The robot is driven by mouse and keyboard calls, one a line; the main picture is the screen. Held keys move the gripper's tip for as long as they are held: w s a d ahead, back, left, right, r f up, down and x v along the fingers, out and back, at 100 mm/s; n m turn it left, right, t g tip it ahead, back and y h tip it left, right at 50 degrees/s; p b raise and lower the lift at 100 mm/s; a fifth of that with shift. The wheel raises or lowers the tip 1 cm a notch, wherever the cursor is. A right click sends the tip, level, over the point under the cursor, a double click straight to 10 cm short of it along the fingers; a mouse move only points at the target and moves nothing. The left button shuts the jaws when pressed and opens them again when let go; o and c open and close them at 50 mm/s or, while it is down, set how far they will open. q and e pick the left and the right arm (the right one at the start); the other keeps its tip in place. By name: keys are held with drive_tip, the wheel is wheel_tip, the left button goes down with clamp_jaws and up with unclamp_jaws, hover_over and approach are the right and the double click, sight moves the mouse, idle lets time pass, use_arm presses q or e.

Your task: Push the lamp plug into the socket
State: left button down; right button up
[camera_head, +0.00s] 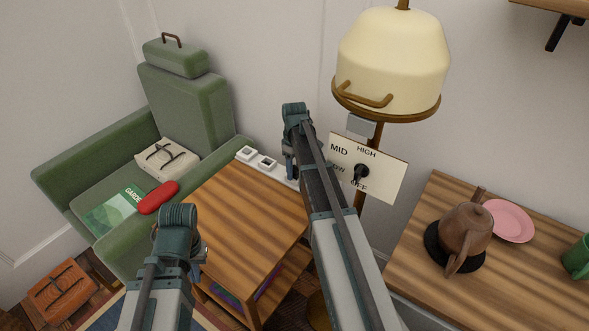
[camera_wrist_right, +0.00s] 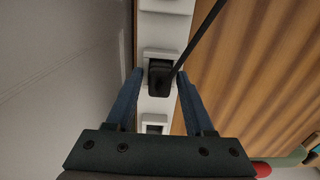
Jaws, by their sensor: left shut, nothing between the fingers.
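The black lamp plug (camera_wrist_right: 159,80) sits at a middle socket (camera_wrist_right: 148,54) of the white power strip in the right wrist view. Its black cord runs up and to the right. I cannot tell how deep the plug sits. My right gripper (camera_wrist_right: 159,84) is open, one finger on each side of the plug, with a gap visible on both sides. In the head view the right gripper (camera_head: 290,165) is at the strip (camera_head: 268,165) behind the wooden table, and the plug is hidden. My left gripper (camera_head: 176,222) is shut and empty in front of the table.
The cream lamp (camera_head: 393,62) stands behind the table with a dial panel (camera_head: 385,178). A green armchair (camera_head: 185,100) holds a cushion, a book and a red object. A sideboard (camera_head: 420,250) at right bears a brown teapot (camera_head: 465,232) and pink plate (camera_head: 509,220).

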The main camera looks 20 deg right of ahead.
drive_tip(key=shift+o, duration=0.7)
wheel_tip(320, 180, up, 12)
drive_tip(key=p, duration=1.2)
drive_tip(key=s+a+r+m+p, duration=0.1)
drive_tip(key=s+a+r+p, duration=0.2)
drive_tip(key=s+a, duration=0.9)
drive_tip(key=s+a+r+m+h+p, duration=0.1)
drive_tip(key=s+a+r+p, duration=0.3)
drive_tip(key=s+a, duration=0.8)
drive_tip(key=a, duration=0.2)
drive_tip(key=shift+s+a+r, duration=0.25)
drive_tip(key=shift+a+r, duration=0.05)
